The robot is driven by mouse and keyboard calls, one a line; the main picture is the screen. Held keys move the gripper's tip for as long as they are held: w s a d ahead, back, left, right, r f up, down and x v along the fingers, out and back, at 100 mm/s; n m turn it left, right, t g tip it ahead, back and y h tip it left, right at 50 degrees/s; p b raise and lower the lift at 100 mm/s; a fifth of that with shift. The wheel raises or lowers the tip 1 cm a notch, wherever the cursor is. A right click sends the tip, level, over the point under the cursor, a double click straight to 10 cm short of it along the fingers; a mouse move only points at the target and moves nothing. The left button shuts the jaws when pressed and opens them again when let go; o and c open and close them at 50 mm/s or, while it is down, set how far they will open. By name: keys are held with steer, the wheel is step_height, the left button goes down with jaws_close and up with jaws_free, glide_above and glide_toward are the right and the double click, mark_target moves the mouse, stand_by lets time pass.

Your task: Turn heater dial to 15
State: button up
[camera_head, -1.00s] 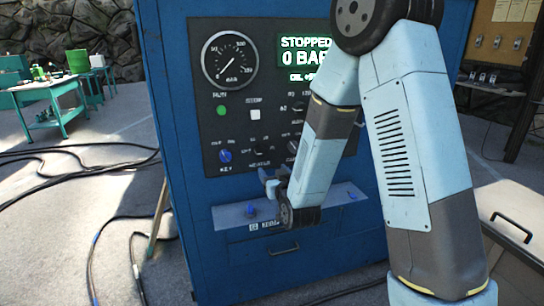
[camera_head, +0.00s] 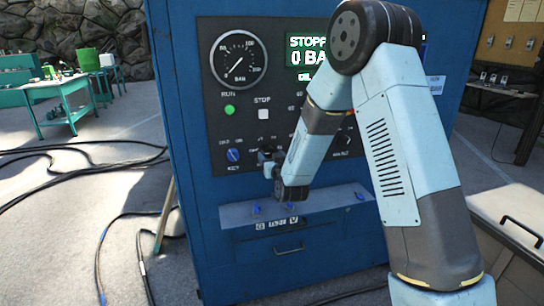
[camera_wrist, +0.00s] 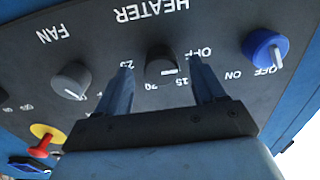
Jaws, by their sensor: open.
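The black heater dial (camera_wrist: 161,62) is in the middle of the wrist view, under the upside-down HEATER label. Its white mark lies on the side toward the printed 20 and 15; its exact setting is hard to tell. My gripper (camera_wrist: 160,78) is open, with one dark finger on each side of the dial. Whether the fingers touch it cannot be told. In the head view my gripper (camera_head: 267,160) is up against the dark control panel (camera_head: 210,105), and my wrist and gripper mostly hide the dial.
A red and yellow knob (camera_wrist: 42,140) lies further off. A ledge with small blue knobs (camera_head: 256,210) juts out below the panel on the blue cabinet (camera_head: 185,200).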

steer(key=shift+x, duration=0.85)
steer(key=shift+d, duration=0.1)
steer(key=c, duration=1.1)
